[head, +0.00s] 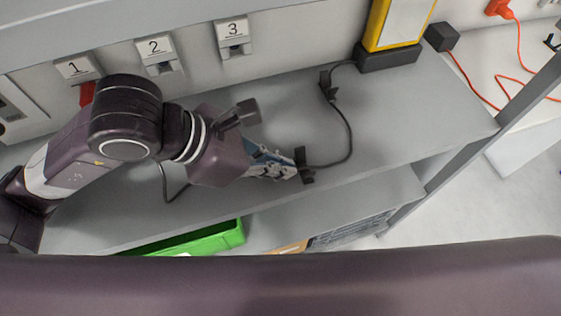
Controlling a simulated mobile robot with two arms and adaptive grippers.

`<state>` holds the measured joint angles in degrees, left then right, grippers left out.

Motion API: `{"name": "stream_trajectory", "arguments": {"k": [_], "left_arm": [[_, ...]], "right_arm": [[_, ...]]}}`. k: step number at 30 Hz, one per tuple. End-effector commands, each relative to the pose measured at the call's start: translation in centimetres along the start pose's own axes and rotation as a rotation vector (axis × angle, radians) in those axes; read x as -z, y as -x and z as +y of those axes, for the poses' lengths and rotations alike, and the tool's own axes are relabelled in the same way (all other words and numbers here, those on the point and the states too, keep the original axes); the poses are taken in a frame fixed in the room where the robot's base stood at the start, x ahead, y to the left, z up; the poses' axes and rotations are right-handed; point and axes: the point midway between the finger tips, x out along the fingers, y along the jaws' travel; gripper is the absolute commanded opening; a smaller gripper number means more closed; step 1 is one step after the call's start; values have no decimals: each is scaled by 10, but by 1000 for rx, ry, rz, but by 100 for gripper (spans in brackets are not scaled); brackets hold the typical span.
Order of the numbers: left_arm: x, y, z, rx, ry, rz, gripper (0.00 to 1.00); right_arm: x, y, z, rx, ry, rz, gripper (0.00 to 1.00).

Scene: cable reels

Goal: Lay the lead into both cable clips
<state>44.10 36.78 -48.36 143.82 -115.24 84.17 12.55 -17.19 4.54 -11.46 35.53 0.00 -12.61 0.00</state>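The dark lead (351,142) runs from the base of the yellow-framed unit to a black clip (327,86) near the middle of the shelf. It then curves down and left to a second black clip (304,166) near the shelf's front. At the first clip the lead meets it; whether it is fully seated is too small to tell. My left gripper (292,171) is low, with its fingertips right beside the front clip. Its fingers hide the lead there, and I cannot tell if they grip it. More dark lead (166,186) shows under my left arm. My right gripper is not in view.
The grey shelf (430,110) has free room at right. Numbered sockets 1 to 3 line the back panel; a red plug (87,95) is below number 1. The yellow-framed unit (398,25) stands at the back. A green bin (215,238) is below the front edge.

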Motion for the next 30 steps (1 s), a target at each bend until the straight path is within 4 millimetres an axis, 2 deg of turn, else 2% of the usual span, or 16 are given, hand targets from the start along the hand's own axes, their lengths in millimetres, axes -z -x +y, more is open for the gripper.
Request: {"name": "stream_trajectory", "arguments": {"k": [8,14,20,26,30], "left_arm": [[-1,1,0,0,0,-1,0],[-1,1,0,0,0,0,22],[-1,1,0,0,0,0,23],[-1,1,0,-1,0,0,44],[-1,1,0,-1,0,0,45]], "right_arm": [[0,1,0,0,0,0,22],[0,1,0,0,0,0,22],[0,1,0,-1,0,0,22],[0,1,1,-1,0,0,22],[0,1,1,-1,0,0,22]]}}
